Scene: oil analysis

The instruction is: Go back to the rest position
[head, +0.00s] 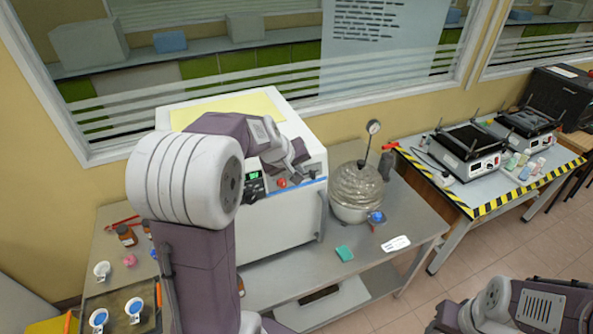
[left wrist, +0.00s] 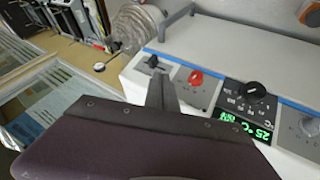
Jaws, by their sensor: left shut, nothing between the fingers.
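My left arm comes in from the left, bent high in front of the white machine (head: 280,225). My left gripper (head: 298,158) is at the front top edge of this machine, close to its control panel. In the left wrist view the gripper (left wrist: 162,88) is shut and empty, in front of the panel. A red knob (left wrist: 196,77), a black dial (left wrist: 256,90) and a green display (left wrist: 248,131) reading 25 °C show there. I cannot tell if the fingers touch the panel. Part of my right arm shows at the lower right; its fingers are not visible.
A side table (head: 478,195) with hot plates is at the right. Brown bottles (head: 126,236) and small cups stand at the left.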

